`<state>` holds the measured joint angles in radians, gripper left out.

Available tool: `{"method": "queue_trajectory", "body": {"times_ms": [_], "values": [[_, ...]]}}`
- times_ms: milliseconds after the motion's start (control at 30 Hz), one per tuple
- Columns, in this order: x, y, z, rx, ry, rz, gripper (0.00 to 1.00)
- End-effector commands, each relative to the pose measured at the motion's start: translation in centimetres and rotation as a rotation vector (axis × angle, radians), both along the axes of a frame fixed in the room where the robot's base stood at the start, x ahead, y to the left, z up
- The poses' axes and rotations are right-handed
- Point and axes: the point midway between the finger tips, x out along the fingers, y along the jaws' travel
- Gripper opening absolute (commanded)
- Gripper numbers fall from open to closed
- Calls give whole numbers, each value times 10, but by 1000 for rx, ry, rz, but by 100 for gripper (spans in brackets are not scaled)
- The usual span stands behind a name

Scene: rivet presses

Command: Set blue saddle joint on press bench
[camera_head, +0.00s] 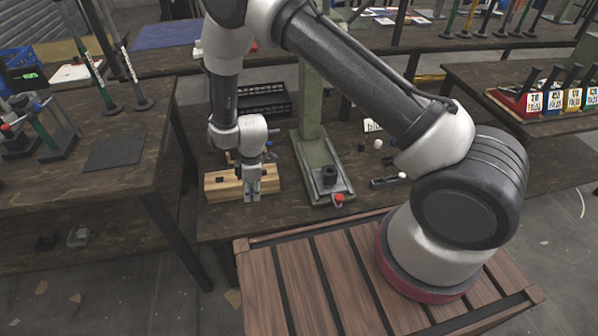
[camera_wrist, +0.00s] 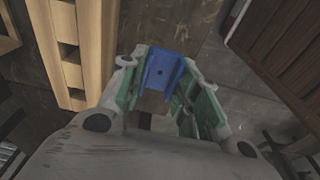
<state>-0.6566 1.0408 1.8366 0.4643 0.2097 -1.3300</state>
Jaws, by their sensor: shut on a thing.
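The blue saddle joint (camera_wrist: 160,72) shows in the wrist view between the fingers of my gripper (camera_wrist: 162,95), which is shut on it. In the head view my gripper (camera_head: 253,194) points down over the press bench (camera_head: 222,222), in front of the light wooden block (camera_head: 214,190). The joint cannot be made out there. In the wrist view the wooden block (camera_wrist: 98,40), with its dark slots, lies left of the joint. I cannot tell whether the joint touches the bench.
A green rivet press (camera_head: 312,150) with a red knob stands just right of my gripper. Small loose parts (camera_head: 385,160) and a white label (camera_head: 373,126) lie right of it. A black crate (camera_head: 264,100) stands behind. Another table (camera_head: 110,190) is at left.

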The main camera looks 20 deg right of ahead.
Motion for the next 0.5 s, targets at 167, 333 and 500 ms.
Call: {"method": "queue_trajectory", "body": {"times_ms": [167,333,500], "values": [[-1,0,-23,-1,2,3,16],[0,0,-52,0,0,3,16],[0,0,-65,0,0,3,16]]}}
